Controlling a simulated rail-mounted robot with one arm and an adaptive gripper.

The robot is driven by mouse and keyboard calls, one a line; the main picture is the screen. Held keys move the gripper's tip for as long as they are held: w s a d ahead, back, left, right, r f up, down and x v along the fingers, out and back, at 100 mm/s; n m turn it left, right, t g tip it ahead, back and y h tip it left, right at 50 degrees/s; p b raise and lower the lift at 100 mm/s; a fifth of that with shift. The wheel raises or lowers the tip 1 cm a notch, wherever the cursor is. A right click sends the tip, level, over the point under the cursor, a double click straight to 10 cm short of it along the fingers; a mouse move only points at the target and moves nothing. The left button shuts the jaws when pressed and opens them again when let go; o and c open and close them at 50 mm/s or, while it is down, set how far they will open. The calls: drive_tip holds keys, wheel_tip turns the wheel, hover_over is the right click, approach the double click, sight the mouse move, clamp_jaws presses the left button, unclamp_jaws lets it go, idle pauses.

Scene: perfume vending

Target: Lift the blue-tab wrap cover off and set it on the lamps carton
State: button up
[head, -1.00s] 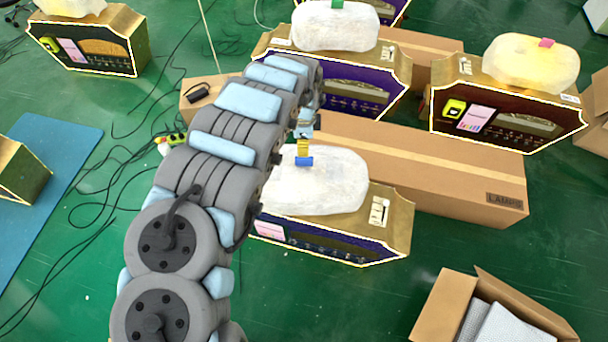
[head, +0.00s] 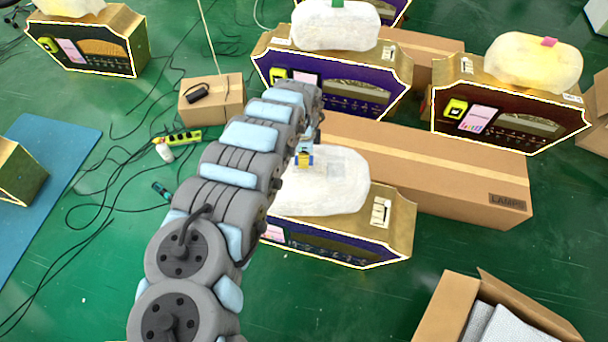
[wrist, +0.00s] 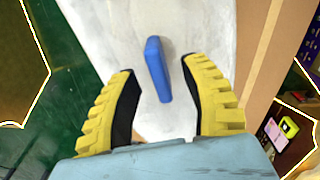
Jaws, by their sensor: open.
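The white wrap cover (head: 325,190) sits on top of the nearest gold-and-purple machine (head: 385,232). In the wrist view the cover (wrist: 185,25) carries an upright blue tab (wrist: 157,68). My gripper (wrist: 165,95) is open, its yellow fingers on either side of the tab's lower end, with gaps on both sides. I cannot tell its exact height over the tab. In the head view my gripper (head: 304,160) is over the cover and hides most of the tab. The lamps carton (head: 440,170) is a long, closed brown box just behind the machine.
More machines with wrap covers stand behind, one with a green tab (head: 337,4) and one with a pink tab (head: 549,42). An open carton (head: 450,310) is at the front right. A small box (head: 215,102) and cables lie at left. The lamps carton's top looks bare.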

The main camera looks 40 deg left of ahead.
drive_tip(key=shift+f, duration=0.45)
clamp_jaws()
drive_tip(key=shift+r, duration=0.1)
drive_tip(key=shift+r+p, duration=1.4)
drive_tip(key=shift+r, duration=3.65)
